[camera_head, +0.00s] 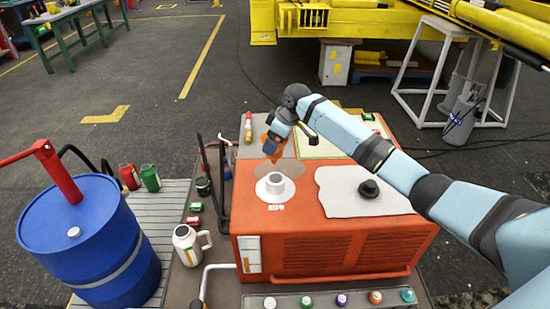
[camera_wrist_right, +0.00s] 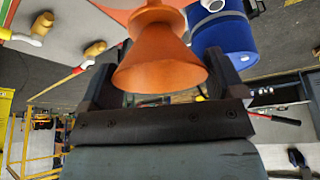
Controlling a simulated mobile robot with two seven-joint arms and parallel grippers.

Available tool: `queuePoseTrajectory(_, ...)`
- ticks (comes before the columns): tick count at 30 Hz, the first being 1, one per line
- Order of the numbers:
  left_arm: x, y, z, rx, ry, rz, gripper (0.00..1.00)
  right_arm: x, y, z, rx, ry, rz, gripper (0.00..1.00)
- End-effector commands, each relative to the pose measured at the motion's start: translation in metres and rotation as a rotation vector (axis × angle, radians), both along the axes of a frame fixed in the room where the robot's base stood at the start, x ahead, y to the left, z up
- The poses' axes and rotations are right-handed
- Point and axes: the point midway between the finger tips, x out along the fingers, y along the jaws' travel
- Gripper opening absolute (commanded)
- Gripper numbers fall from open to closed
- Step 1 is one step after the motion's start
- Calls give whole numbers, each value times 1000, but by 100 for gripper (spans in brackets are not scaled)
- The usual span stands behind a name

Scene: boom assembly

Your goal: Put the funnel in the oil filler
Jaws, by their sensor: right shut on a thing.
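The orange funnel (camera_wrist_right: 160,62) sits between the two dark fingers of my right gripper (camera_wrist_right: 161,82) in the right wrist view. The gripper is shut on it. In the head view my right gripper (camera_head: 276,140) hangs above the back edge of the orange machine, with the funnel (camera_head: 270,150) small and partly hidden at its end. The oil filler (camera_head: 275,184) is a short whitish neck with a round base on the machine top. The funnel shows just behind and above it, and a gap seems to remain between them. My left gripper is not in view.
The orange machine (camera_head: 330,250) also carries a grey mat (camera_head: 345,200) with a black knob. A white jug (camera_head: 188,245) and a black upright hose (camera_head: 221,185) stand left of it. A blue drum (camera_head: 95,240) stands farther left. Several coloured caps line the front edge.

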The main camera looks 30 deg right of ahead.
Motion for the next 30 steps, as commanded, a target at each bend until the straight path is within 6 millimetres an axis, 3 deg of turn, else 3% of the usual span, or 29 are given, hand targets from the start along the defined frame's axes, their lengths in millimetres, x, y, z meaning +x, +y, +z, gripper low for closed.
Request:
queuePoseTrajectory(3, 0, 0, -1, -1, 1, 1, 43, 0, 0, -18, 0, 2, -1, 64)
queuePoseTrajectory(10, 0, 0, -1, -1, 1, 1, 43, 0, 0, -35, 1, 1, -1, 64)
queuePoseTrajectory(16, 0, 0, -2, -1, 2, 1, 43, 0, 0, -64, 0, 0, -1, 64)
queuePoseTrajectory(30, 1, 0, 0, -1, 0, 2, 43, 0, 0, -73, 0, -1, 0, 64)
